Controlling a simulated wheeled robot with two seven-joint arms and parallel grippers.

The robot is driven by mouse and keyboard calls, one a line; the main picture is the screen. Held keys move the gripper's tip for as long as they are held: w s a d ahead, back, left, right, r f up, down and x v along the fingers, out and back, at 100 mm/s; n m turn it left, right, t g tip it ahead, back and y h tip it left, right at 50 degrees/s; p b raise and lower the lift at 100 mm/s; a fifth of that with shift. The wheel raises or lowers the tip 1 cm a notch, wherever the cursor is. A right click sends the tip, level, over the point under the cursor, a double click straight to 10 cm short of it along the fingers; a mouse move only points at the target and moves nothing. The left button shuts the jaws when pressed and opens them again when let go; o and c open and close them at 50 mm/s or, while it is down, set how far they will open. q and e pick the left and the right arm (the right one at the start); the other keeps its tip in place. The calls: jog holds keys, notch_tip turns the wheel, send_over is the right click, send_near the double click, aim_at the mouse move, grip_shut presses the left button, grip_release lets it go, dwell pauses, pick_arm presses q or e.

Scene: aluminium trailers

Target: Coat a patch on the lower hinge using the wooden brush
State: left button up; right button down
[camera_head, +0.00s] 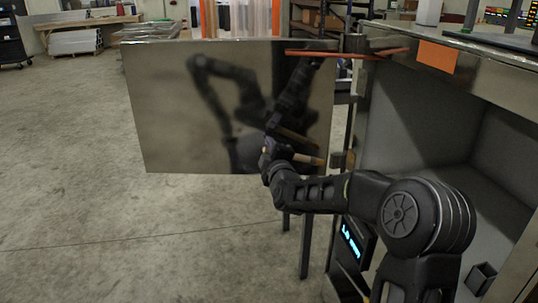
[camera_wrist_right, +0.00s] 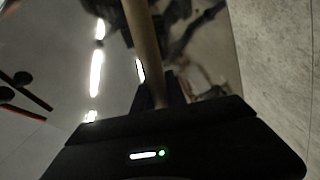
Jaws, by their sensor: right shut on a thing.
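My right gripper (camera_head: 272,150) is shut on the wooden brush, close in front of the open, shiny cabinet door. The tan end of the brush (camera_head: 308,159) points right, toward the lower hinge (camera_head: 342,160) at the door's right edge, with a small gap showing between them. In the right wrist view the brush's wooden handle (camera_wrist_right: 144,45) runs up from between the dark fingers (camera_wrist_right: 170,92). The brush's bristles cannot be made out. The upper hinge (camera_head: 354,43) sits at the top of the door edge. My left gripper is not in view; only blurred arm reflections show in the door.
The door (camera_head: 190,130) stands swung out to the left of the open grey cabinet (camera_head: 420,125). An orange-red rod (camera_head: 325,54) crosses the door's top. An orange label (camera_head: 437,56) is on the cabinet's top edge.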

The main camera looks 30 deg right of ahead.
jog(key=shift+s+d+b, duration=0.1)
jog(key=shift+s+d, duration=0.25)
jog(key=shift+d, duration=0.6)
jog(key=shift+s+d+b, duration=0.15)
jog(key=shift+s+d, duration=0.15)
jog(key=shift+d, duration=0.6)
jog(key=shift+s+d+b, duration=0.1)
jog(key=shift+s+d, duration=0.25)
jog(key=shift+d, duration=0.6)
jog(key=shift+s+d+b, duration=0.3)
jog(key=shift+d+b, duration=0.1)
jog(key=shift+d, duration=0.4)
jog(key=shift+b+v, duration=0.8)
jog(key=shift+v, duration=0.45)
jog(key=shift+s+a+b, duration=0.3)
jog(key=shift+s+a, duration=0.05)
jog(key=shift+s, duration=0.3)
